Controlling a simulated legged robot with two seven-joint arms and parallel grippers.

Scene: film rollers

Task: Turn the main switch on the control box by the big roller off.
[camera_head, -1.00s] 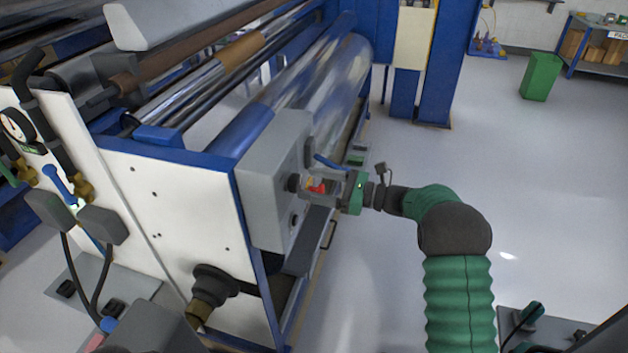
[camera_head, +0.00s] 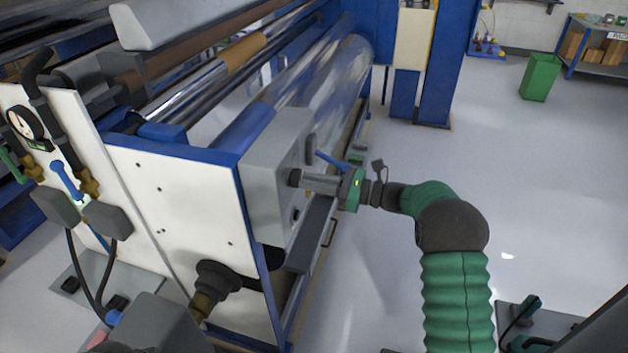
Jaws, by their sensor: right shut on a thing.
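The grey control box (camera_head: 262,185) is fixed to the white end frame of the machine, beside the big roller (camera_head: 335,90). My right gripper (camera_head: 308,183) reaches in from the right and its fingers are at the box's right-hand face. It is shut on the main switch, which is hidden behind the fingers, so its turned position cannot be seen. A dark round knob sits lower on the same face (camera_head: 295,214). My left gripper is not clearly in view.
A blue-edged white end frame (camera_head: 185,215) with a dark pipe fitting (camera_head: 217,280) stands left of the box. A pressure gauge (camera_head: 25,122) and valves are at the far left. A green bin (camera_head: 540,78) stands far back.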

